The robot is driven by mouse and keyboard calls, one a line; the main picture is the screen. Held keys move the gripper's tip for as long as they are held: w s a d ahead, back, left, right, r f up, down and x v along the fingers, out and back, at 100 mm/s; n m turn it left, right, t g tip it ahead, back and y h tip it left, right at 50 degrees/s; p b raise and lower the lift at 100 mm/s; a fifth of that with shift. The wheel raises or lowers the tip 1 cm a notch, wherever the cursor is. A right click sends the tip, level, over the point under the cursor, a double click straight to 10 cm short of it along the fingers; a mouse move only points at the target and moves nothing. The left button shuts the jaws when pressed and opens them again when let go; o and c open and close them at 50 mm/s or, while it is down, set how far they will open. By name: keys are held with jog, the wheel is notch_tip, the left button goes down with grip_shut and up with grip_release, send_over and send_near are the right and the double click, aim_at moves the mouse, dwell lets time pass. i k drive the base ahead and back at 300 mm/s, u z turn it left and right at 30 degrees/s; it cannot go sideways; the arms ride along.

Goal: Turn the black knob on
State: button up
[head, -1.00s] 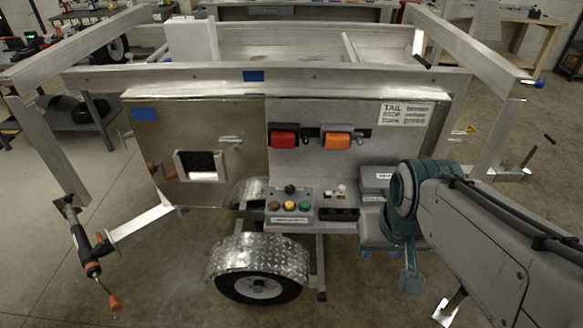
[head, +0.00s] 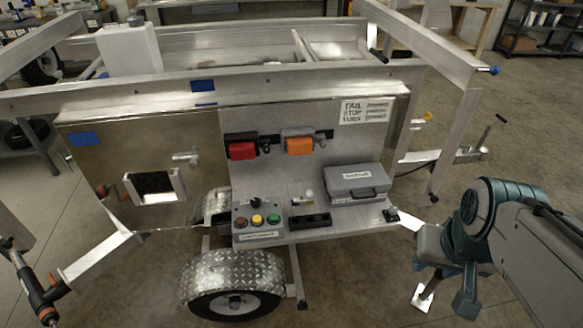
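A small black knob (head: 256,202) stands on top of a grey control box (head: 261,235), behind a row of red, yellow and green buttons. The box sits on the left part of the trailer's shelf. Which way the knob is turned is too small to tell. Another small black knob-like part (head: 391,215) is at the shelf's right end. My gripper (head: 446,280) is at the lower right, beyond the shelf's right end and well apart from both. Its fingers are hard to make out, and I see nothing held in it.
A grey case (head: 358,184) and a black socket block (head: 309,221) sit on the shelf. Red (head: 242,150) and orange (head: 299,145) lamps are on the panel above. A wheel with a diamond-plate fender (head: 230,268) juts out below. The floor between my arm and the trailer is open.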

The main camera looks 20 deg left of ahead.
aim_at(255, 202)
jog(key=i, duration=0.2)
jog(key=u, duration=1.4)
